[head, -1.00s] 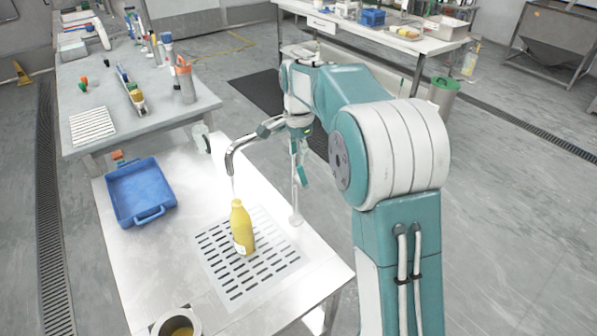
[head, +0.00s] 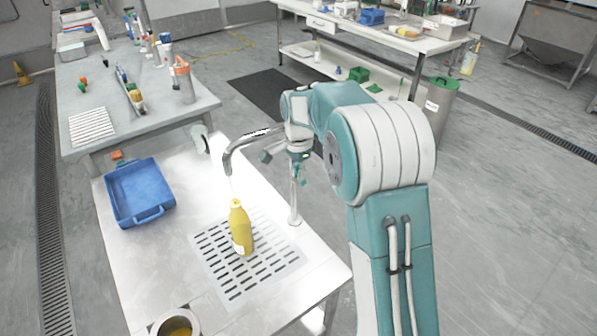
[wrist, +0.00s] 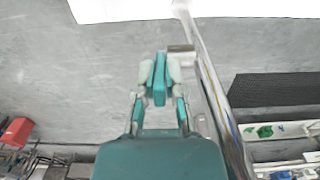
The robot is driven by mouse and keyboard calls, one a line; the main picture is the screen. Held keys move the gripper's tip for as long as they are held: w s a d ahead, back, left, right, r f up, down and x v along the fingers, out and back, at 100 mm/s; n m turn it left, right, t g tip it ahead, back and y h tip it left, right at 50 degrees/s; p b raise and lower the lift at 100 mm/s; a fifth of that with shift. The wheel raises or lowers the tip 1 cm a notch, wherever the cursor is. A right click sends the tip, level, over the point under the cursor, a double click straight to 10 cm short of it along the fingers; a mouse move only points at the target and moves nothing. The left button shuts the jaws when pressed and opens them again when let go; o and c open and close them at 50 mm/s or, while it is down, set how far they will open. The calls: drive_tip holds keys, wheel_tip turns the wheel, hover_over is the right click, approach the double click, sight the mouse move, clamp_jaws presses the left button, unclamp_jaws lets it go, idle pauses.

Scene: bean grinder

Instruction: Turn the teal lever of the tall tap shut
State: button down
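The tall tap (head: 295,205) rises from the right edge of the white worktop, and its curved spout (head: 240,146) reaches left over a yellow bottle (head: 240,228). My gripper (head: 303,174) points down beside the tap's post, small and partly hidden by my wrist. In the wrist view the teal lever (wrist: 158,80) lies between the two pale fingers of my gripper (wrist: 158,72), which appear closed against its sides. The tap's post (wrist: 212,85) runs close along the right of the fingers. A thin stream seems to fall from the spout.
The bottle stands on a slotted drain (head: 272,265). A blue tray (head: 140,190) lies at the worktop's left, and a metal pot (head: 176,324) is at the front. A bench with tools (head: 140,125) stands behind. Open floor lies right of the worktop.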

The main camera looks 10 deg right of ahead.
drive_tip(key=shift+w+d, duration=0.1)
drive_tip(key=shift+w+d+r+g+y, duration=0.1)
drive_tip(key=shift+w+d+g+y, duration=0.2)
drive_tip(key=shift+y, duration=0.5)
drive_tip(key=shift+w+d+r+g+y, duration=0.1)
drive_tip(key=shift+d+g+y, duration=0.2)
drive_tip(key=shift+d+y, duration=0.35)
drive_tip(key=shift+a, duration=0.2)
drive_tip(key=c, duration=0.7)
unclamp_jaws()
drive_tip(key=shift+d+f, duration=0.1)
drive_tip(key=shift+c, duration=0.2)
drive_tip(key=v, duration=1.2)
drive_tip(key=shift+d, duration=0.1)
